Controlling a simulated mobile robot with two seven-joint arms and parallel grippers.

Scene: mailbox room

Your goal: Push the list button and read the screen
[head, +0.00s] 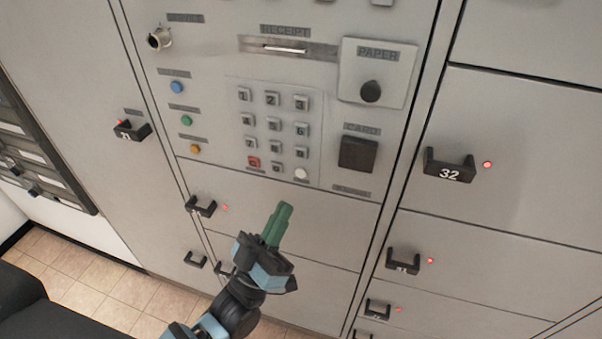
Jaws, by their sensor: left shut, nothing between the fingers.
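A control panel fills the upper middle of the head view. Three round buttons stand in a column at its left: blue (177,88), green (186,120) and orange (195,149). Each has a small label above it, too blurred to read, so I cannot tell which is the list button. A keypad (273,125) with a red key (253,162) and a white key (301,174) is right of them. No screen shows. My left gripper (283,208) has green fingers, shut and empty, pointing up below the keypad. My right gripper is not in view.
Above the keypad is a receipt slot (285,49). At right are a paper cover with a black knob (371,91) and a dark card square (357,154). Locker doors with black handles, such as 32 (449,172), surround the panel. Tiled floor (100,290) shows lower left.

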